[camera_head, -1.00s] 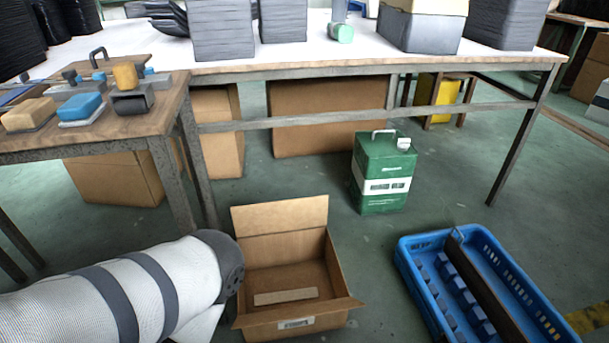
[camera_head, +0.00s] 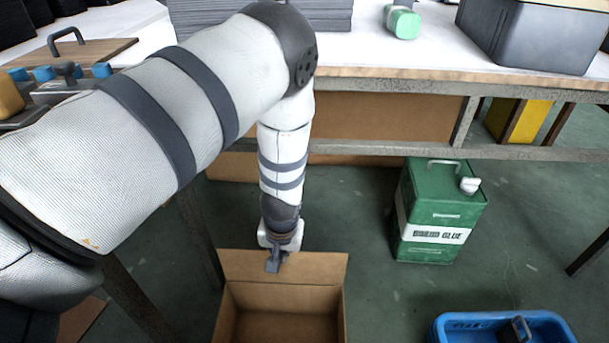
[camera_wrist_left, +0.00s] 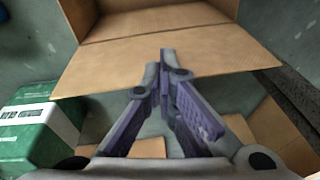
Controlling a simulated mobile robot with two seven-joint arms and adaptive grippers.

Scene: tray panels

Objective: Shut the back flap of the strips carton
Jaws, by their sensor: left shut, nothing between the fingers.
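The brown strips carton (camera_head: 285,328) stands on the floor, its front part cut off by the lower edge of the head view. Its back flap (camera_head: 318,267) is open, standing up from the far rim. In the left wrist view the flap (camera_wrist_left: 110,68) spans the picture, with the carton's inside beyond it. My right gripper is not in view.
A green can (camera_head: 440,215) stands on the floor right of the carton. A blue crate (camera_head: 455,325) is at the lower right. The long table's frame (camera_head: 390,145) crosses behind my left forearm.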

